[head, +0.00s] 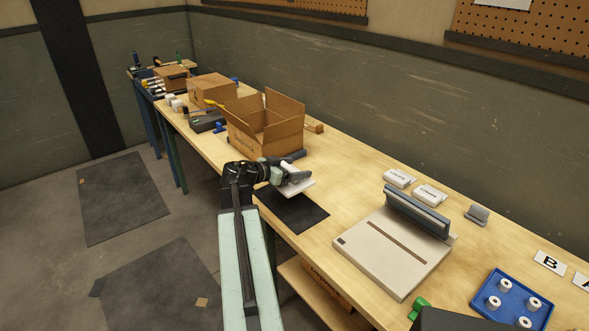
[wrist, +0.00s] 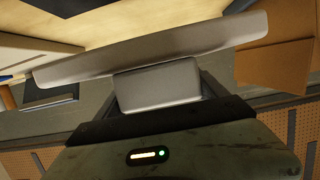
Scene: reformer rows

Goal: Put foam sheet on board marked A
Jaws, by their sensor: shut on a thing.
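My gripper (head: 281,177) is shut on a pale, flat piece with a grey block on it, which I take to be the foam sheet (head: 301,188). I hold it tilted above the bench, over the far end of a black mat. In the wrist view the sheet (wrist: 150,47) shows nearly edge-on as a long grey bar, with the grey block (wrist: 157,82) at the jaws. A white card marked A (head: 584,281) is cut off by the right edge of the head view. I cannot see a board with it.
The black mat (head: 288,211) lies on the wooden bench (head: 345,187). An open carton (head: 262,137) stands just behind my gripper. To the right are a beige machine (head: 385,262) with a grey bar, a blue tray (head: 507,312) with white rolls, and a card marked B (head: 550,262).

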